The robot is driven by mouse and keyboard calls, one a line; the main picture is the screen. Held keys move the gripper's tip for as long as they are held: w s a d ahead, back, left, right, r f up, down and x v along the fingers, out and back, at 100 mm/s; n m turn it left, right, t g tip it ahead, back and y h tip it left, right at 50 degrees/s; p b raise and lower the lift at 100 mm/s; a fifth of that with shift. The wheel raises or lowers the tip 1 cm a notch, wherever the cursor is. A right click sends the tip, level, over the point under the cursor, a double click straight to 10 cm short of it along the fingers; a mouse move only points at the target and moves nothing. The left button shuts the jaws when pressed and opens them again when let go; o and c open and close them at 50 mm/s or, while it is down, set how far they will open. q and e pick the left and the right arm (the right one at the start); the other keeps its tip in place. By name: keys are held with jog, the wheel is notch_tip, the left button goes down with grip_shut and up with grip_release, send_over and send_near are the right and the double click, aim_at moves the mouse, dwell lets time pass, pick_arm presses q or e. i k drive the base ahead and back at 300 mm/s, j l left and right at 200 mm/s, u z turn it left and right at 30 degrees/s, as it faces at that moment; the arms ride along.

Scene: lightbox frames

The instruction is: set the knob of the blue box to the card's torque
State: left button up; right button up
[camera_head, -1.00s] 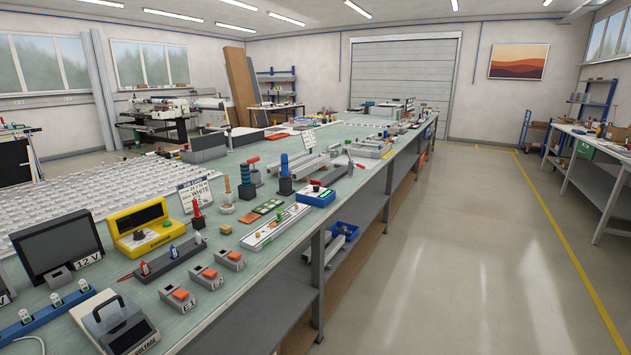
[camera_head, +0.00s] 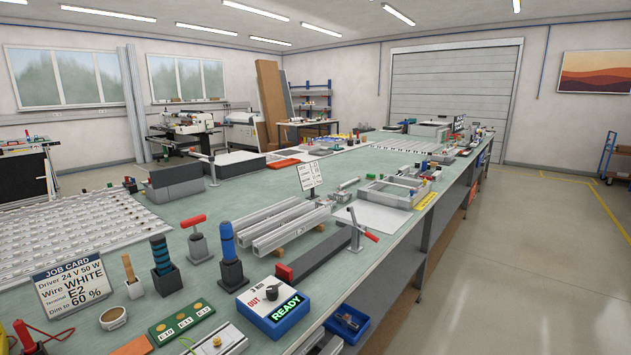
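The blue box (camera_head: 296,322) stands near the bench's right edge, low in the middle of the view. Its pale top bears a dark round knob (camera_head: 272,291), red lettering that includes "OUT", and a lit green "READY" display (camera_head: 286,308). I cannot tell the knob's exact setting. A job card (camera_head: 75,285) at the left reads driver 24 V 50 W, wire WHITE, terminal E2, dim to 60 %. I see no torque on it. A smaller standing card (camera_head: 309,175) farther back has writing too small to read. Neither gripper is in view.
Dark holders with a blue-handled tool (camera_head: 228,238) and a blue-and-black-handled tool (camera_head: 161,254) stand left of the box. A dark bar (camera_head: 318,252) and a red-handled clamp (camera_head: 355,230) lie behind it. A blue bin (camera_head: 347,324) sits below the bench edge.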

aim_at(272, 291)
jog(key=i+l+u, duration=0.15)
jog(key=i+l, duration=0.7)
